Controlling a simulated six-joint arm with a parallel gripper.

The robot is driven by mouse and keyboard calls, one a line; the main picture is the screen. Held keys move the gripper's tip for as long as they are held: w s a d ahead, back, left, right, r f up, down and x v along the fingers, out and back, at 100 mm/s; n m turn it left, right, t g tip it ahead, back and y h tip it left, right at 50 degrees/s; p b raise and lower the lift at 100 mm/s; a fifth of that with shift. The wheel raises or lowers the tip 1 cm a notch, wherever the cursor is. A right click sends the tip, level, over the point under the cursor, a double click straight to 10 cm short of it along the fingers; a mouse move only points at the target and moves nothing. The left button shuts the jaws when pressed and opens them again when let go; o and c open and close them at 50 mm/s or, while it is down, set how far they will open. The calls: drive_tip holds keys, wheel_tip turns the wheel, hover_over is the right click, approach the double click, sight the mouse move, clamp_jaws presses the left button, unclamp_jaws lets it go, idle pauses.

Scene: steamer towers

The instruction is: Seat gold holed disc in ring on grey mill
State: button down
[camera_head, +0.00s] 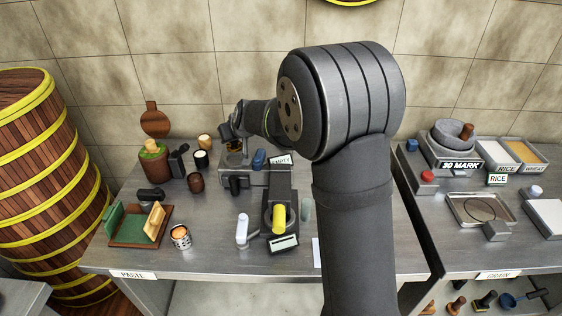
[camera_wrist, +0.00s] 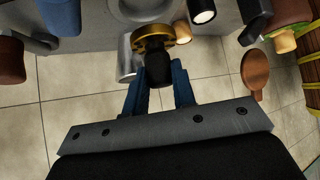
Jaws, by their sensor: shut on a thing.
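The gold holed disc (camera_wrist: 148,37) has a black knob (camera_wrist: 157,70), and my gripper (camera_wrist: 158,76) is shut on this knob with its blue fingers on either side. The grey mill (camera_head: 235,166) stands at the back of the left table. Its pale grey ring (camera_wrist: 128,14) shows at the top of the wrist view, just beyond the disc, partly cut off by the frame edge. The disc overlaps the ring's near edge in that view; I cannot tell whether they touch. In the head view my gripper (camera_head: 228,133) is above the mill, with the disc (camera_head: 234,147) mostly hidden.
A blue block (camera_head: 259,159) and an EMPTY sign (camera_head: 280,160) stand right of the mill. A white-topped dark cup (camera_head: 201,159) and a wooden-topped piece (camera_head: 204,142) stand close left. A silver cylinder (camera_wrist: 127,58) is beside the disc.

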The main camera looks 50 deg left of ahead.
sight(236, 143)
drive_tip(key=shift+f, duration=0.2)
drive_tip(key=shift+f, duration=1.45)
drive_tip(key=shift+f, duration=1.05)
idle(0.8)
drive_tip(key=c, duration=1.1)
unclamp_jaws()
drive_tip(key=shift+v, duration=8.7)
drive_tip(key=shift+w+d, duration=0.1)
drive_tip(key=shift+w, duration=0.05)
